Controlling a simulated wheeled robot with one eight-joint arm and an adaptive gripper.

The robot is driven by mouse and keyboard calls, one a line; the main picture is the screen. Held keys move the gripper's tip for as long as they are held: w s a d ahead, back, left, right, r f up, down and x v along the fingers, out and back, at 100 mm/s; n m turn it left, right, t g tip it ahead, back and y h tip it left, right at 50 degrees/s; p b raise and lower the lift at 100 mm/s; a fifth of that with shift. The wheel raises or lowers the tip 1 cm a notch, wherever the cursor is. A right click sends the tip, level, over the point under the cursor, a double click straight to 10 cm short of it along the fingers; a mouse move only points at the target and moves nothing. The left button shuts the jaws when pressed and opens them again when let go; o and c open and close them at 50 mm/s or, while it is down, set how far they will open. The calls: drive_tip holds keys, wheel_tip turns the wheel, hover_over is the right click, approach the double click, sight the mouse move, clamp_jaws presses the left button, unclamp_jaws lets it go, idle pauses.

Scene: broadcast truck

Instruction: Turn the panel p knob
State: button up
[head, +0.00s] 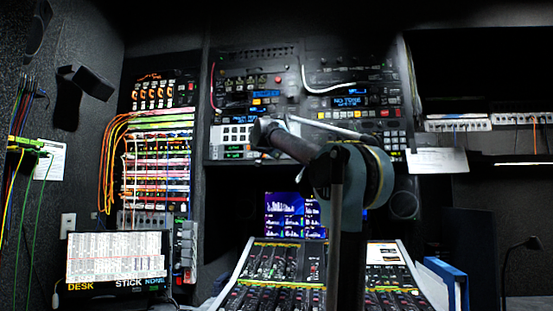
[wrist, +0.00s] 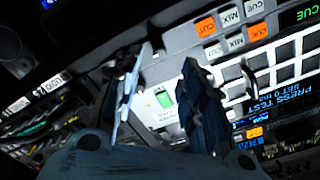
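My gripper (wrist: 165,62) shows in the wrist view with its two dark fingers spread apart and nothing held between them. Behind the gap is a pale panel face with a small lit green button (wrist: 164,98). A dark knob-like part (wrist: 249,78) stands on the panel just right of the right finger, apart from it. In the head view my arm reaches up to the lower edge of the left rack panel (head: 238,132); the fingertips are hard to make out there. I cannot tell which knob is the panel p knob; no such label is readable.
A right rack panel (head: 350,102) with lit displays stands beside the left one. A mixing desk (head: 270,272) lies below, with a screen (head: 283,211) behind it. Coloured patch cables (head: 150,150) hang at left. Blue binders (head: 447,278) stand at right.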

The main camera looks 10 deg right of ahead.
drive_tip(key=x, duration=0.7)
drive_tip(key=shift+w+d, duration=0.1)
drive_tip(key=shift+w, duration=0.05)
clamp_jaws()
